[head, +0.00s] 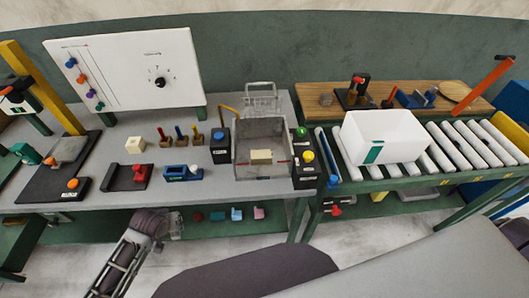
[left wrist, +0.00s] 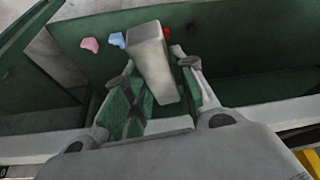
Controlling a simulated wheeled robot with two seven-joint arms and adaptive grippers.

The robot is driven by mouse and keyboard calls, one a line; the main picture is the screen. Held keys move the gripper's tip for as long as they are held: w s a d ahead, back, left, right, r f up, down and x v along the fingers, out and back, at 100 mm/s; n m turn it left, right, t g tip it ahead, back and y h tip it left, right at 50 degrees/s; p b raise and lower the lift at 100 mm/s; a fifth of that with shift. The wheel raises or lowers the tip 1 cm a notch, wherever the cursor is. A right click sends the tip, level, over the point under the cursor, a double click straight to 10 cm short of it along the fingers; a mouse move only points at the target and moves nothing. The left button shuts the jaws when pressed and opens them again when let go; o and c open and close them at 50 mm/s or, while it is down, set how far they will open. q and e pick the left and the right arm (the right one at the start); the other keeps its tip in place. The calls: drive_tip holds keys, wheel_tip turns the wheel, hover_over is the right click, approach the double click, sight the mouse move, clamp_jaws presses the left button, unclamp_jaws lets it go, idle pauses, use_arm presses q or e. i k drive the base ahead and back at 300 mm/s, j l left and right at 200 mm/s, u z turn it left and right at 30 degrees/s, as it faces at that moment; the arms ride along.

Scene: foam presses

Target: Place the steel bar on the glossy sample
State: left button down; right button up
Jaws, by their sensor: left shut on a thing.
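My left gripper (left wrist: 155,75) is shut on a pale grey steel bar (left wrist: 152,62) in the left wrist view, and the bar stands out past the fingertips. In the head view my left arm comes up from the bottom, with its hand in front of the long grey bench, low near the lower shelf. The bar cannot be made out clearly there. I cannot tell which thing is the glossy sample. A pale block (head: 261,156) lies in the grey wire-handled tray (head: 247,172), and a cream block (head: 135,145) stands on the bench. My right gripper is not in view.
The grey bench (head: 110,198) holds a red-and-black device (head: 127,177), a blue device (head: 182,173) and a white panel (head: 130,68) with a dial. Several coloured pieces lie on the green lower shelf. A white box (head: 385,135) stands on rollers at right.

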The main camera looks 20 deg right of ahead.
sight(261, 154)
drive_tip(key=l, duration=0.5)
drive_tip(key=k+l+u, duration=0.15)
drive_tip(key=l, duration=0.9)
drive_tip(key=l+u, duration=0.15)
drive_tip(key=l, duration=0.35)
drive_tip(key=k, duration=0.05)
